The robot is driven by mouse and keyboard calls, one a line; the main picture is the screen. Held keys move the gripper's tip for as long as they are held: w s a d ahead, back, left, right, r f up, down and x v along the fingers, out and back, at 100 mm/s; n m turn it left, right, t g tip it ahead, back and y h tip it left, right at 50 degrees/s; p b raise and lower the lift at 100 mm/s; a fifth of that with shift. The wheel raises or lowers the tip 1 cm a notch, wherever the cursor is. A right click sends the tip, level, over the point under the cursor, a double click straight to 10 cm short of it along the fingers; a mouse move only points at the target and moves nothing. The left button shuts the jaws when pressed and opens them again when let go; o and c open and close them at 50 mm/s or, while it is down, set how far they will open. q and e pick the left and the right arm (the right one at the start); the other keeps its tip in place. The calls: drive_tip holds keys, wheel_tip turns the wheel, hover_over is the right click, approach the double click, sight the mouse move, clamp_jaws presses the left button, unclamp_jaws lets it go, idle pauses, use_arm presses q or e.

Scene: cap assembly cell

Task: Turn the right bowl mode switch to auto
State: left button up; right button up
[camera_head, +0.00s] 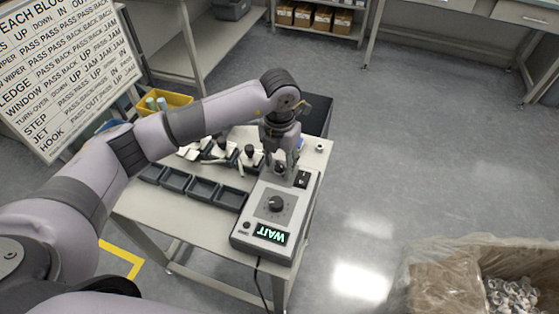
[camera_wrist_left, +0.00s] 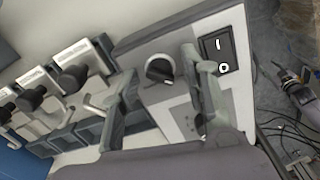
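A grey control box (camera_head: 243,237) with a lit WAIT display stands on the table. Beside the rocker is a black rotary knob (camera_wrist_left: 160,70) with a white mark, mostly hidden by my gripper in the head view. I cannot read its setting. My left gripper (camera_head: 282,163) points down over the box's far end. Its fingers are apart, with the knob appearing between them; I see no contact.
Dark trays (camera_head: 203,189) and several units with black knobs (camera_head: 250,152) stand left of the box. A yellow bin (camera_head: 178,101) is behind. A cable hangs off the front edge. A plastic-lined carton (camera_head: 440,277) stands on the floor at lower right; the floor between is clear.

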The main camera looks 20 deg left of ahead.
sight(279, 164)
use_arm(q)
wheel_tip(279, 164, up, 12)
idle(0.7)
idle(0.4)
